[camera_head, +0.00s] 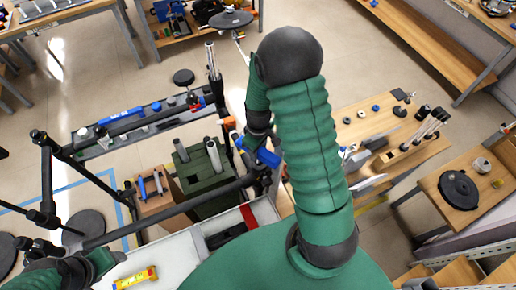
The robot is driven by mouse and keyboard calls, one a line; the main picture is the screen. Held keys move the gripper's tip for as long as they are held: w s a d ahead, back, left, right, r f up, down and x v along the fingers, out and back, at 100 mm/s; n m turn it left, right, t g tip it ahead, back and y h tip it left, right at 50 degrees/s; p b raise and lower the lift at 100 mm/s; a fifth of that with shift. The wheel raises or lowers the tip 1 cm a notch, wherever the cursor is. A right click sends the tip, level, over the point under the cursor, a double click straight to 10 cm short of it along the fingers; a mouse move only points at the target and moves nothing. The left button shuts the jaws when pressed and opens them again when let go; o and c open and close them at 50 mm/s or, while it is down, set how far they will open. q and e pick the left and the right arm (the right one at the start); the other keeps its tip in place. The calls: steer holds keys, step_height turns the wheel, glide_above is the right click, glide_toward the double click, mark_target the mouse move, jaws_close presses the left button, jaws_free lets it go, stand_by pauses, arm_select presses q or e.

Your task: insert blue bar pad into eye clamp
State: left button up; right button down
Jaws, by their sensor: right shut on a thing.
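My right gripper (262,140) hangs below my green forearm, near the middle of the view, and is shut on a blue piece (268,157) that looks like the blue bar pad. The arm hides part of it. Another blue bar with white lettering (120,116) lies on the grey rack shelf at the left. The eye clamp cannot be made out for certain; dark fittings (264,178) sit on the black bar end just below the blue piece. My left gripper (75,268) is at the lower left edge, and its fingers are unclear.
A black bar (165,214) crosses the view above a white tray (160,252) holding a yellow item (136,278). A green box (200,180) stands behind the bar. A wooden bench (375,120) with small parts is at the right. Floor shows beyond the rack.

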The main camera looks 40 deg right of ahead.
step_height(320, 180, down, 5)
steer(key=b, duration=0.3)
steer(key=shift+s+d, duration=0.1)
steer(key=shift+d, duration=0.05)
steer(key=shift+f+b, duration=0.4)
steer(key=shift+f, duration=0.1)
steer(key=shift+r, duration=0.1)
steer(key=shift+s, duration=0.1)
steer(key=c, duration=1.2)
jaws_free()
steer(key=o, duration=0.4)
steer(key=shift+o, duration=0.2)
